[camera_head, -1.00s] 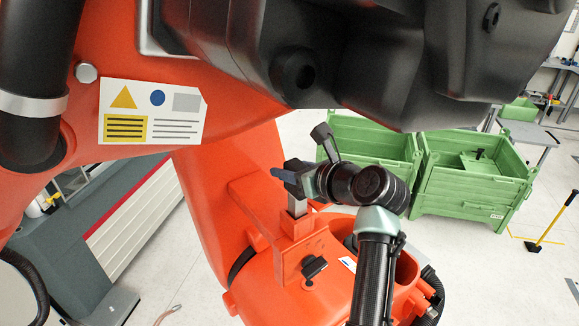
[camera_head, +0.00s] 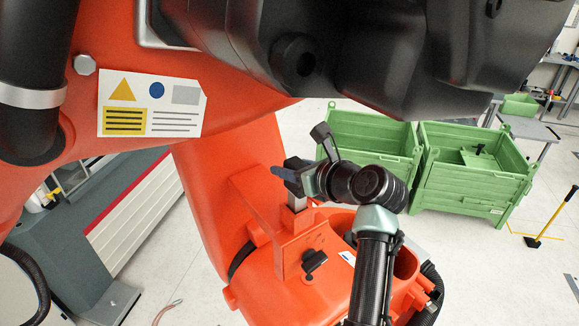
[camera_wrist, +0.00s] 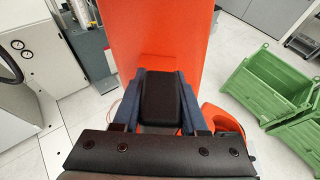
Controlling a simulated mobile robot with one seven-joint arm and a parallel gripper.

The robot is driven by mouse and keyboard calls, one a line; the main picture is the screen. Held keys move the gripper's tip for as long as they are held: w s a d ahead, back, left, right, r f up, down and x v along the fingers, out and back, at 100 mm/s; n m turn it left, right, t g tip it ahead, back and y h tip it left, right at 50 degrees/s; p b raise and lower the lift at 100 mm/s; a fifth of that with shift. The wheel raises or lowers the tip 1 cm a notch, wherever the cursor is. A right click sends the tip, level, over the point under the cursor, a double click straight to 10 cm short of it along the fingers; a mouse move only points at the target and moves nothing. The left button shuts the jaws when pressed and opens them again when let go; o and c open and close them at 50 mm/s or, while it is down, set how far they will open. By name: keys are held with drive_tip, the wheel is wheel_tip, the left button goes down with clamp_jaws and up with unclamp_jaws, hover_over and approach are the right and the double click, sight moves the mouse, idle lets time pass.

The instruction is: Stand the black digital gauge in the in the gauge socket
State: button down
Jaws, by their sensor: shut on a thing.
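My gripper (camera_head: 284,172) is shut on the black digital gauge (camera_wrist: 160,99). In the wrist view the gauge is a dark block between the two blue fingers. In the head view the gauge (camera_head: 296,163) is small and partly covered by the fingers. A short grey stem (camera_head: 297,204) shows below it and meets the top of an upright orange bracket (camera_head: 292,240). The bracket appears to hold the gauge socket. I cannot tell whether the stem is in the socket, or how deep. The socket opening is hidden.
A large orange machine (camera_head: 215,175) with a white label plate (camera_head: 185,120) stands close around the bracket. Its black upper part overhangs my arm. A black knob (camera_head: 314,260) sits on the front. Green crates (camera_head: 465,190) stand behind on open floor.

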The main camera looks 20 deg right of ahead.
drive_tip(key=shift+f+b, duration=0.4)
drive_tip(key=shift+f, duration=0.85)
idle(0.3)
drive_tip(key=shift+c, duration=1.8)
unclamp_jaws()
drive_tip(key=shift+s, duration=0.1)
drive_tip(key=b+v, duration=0.5)
drive_tip(key=v, duration=0.8)
